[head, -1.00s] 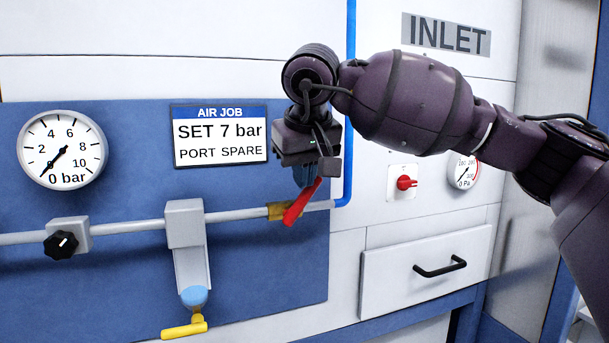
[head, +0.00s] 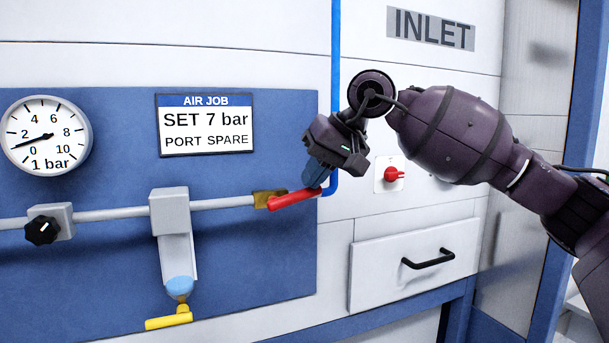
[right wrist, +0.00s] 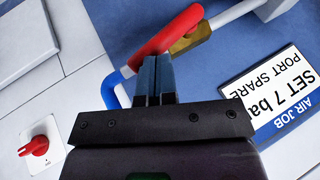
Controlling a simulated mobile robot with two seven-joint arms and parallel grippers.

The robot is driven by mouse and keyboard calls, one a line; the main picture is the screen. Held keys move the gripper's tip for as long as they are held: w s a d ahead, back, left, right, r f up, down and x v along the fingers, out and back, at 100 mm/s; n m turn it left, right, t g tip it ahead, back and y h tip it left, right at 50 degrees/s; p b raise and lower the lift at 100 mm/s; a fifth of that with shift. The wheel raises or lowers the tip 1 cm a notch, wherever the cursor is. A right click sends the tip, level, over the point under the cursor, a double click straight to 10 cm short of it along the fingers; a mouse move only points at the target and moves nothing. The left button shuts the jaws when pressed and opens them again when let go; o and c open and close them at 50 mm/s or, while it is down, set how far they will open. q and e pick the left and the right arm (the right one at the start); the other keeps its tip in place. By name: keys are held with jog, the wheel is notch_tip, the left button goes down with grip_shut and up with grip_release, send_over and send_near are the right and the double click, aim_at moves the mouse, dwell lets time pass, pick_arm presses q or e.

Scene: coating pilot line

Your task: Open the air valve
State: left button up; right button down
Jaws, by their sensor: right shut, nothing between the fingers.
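The air valve has a red lever (head: 293,199) on a brass body (head: 266,198) at the right end of the grey pipe (head: 225,203). The lever lies nearly along the pipe, tilted slightly up to the right. My right gripper (head: 316,178) is shut and empty, its blue fingertips at the lever's free right end. In the right wrist view the shut fingers (right wrist: 154,78) reach toward the red lever (right wrist: 165,32), touching or very close; I cannot tell which. The round gauge (head: 46,135) reads about 1 bar. My left gripper is not in view.
A blue hose (head: 334,70) runs down to the pipe beside the valve. A sign (head: 205,125) says SET 7 bar, PORT SPARE. A black knob (head: 42,231), a yellow lever (head: 169,319), a red switch (head: 391,174) and a drawer (head: 385,270) are nearby.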

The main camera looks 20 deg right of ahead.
jog(key=shift+w+d+f+y, duration=0.15)
jog(key=shift+f+y, duration=0.15)
jog(key=shift+f, duration=0.3)
jog(key=shift+d+f+m+y+b, duration=0.2)
jog(key=shift+f+m+y+b, duration=0.1)
jog(key=shift+y+b, duration=0.4)
jog(key=shift+r, duration=0.25)
